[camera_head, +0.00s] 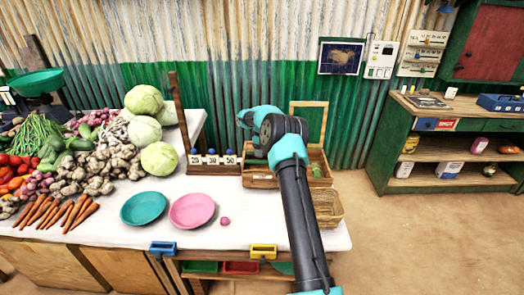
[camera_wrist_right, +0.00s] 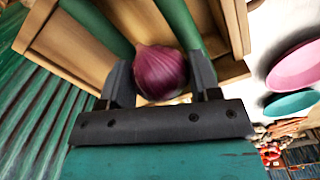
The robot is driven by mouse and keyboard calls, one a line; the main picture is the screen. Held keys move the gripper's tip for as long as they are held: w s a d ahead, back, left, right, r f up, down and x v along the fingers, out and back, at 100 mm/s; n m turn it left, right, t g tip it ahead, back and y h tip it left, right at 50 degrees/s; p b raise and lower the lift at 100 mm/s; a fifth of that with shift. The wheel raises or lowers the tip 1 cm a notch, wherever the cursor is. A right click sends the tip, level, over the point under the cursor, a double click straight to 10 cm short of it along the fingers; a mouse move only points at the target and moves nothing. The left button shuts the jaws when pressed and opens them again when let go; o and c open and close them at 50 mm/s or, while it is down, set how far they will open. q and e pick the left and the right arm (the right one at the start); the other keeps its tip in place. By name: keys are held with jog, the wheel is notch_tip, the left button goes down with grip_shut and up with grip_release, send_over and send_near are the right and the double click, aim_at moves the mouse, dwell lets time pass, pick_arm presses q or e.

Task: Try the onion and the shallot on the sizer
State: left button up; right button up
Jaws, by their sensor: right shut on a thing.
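My right gripper (camera_wrist_right: 162,82) is shut on a round purple-red onion (camera_wrist_right: 160,72), with one dark finger on each side. In the head view my right gripper (camera_head: 258,128) is over the back of the table; the onion is hidden there. Behind the onion in the wrist view is a wooden frame with two green bars (camera_wrist_right: 180,22), which looks like the sizer; I cannot tell whether the onion touches the bars. In the head view the wooden frame (camera_head: 259,182) is partly under my arm. A small pink-purple bulb (camera_head: 224,221), likely the shallot, lies on the white tabletop. My left gripper is not in view.
A pink plate (camera_head: 192,210) and a teal plate (camera_head: 142,208) lie left of the bulb. A numbered board (camera_head: 213,169) adjoins the frame. A wicker basket (camera_head: 328,208) stands at right. Vegetables crowd the left. The front middle of the tabletop is clear.

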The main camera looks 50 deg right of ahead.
jog(key=o, duration=1.3)
jog(key=shift+c, duration=0.2)
jog(key=shift+r, duration=0.1)
jog(key=shift+r, duration=3.4)
